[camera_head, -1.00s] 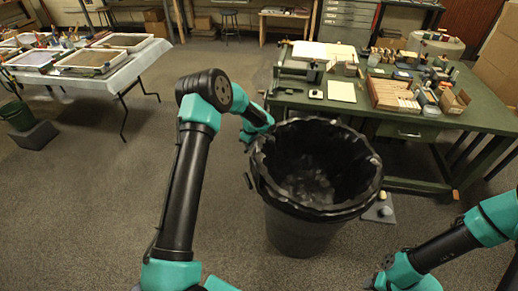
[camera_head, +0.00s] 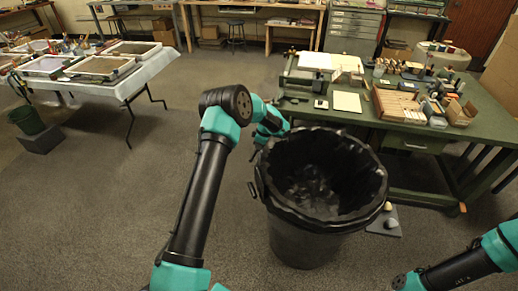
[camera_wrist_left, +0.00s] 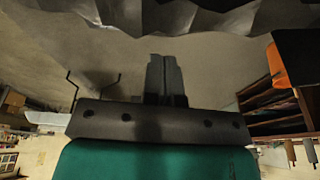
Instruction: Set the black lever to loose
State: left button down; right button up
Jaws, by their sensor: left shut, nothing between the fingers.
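I cannot pick out the black lever for certain. A small dark block-like part (camera_head: 319,86) stands at the near left of the green workbench (camera_head: 410,142), beside a pale flat board (camera_head: 314,61). My left arm reaches forward, and its wrist is just left of and behind the bin's rim in the head view. Its fingertips are hidden there. In the left wrist view my left gripper (camera_wrist_left: 165,74) is shut, with its fingers together and nothing between them. My right gripper is out of view; only part of my right arm shows at the lower right.
A black-lined bin (camera_head: 300,235) stands on the floor before the bench, close to my left arm. Boxes and small tools crowd the bench's right half. A table with trays (camera_head: 110,62) is at the left. The floor between is clear.

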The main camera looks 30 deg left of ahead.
pick_arm(q)
jog(key=x, duration=0.8)
jog(key=shift+f, duration=0.3)
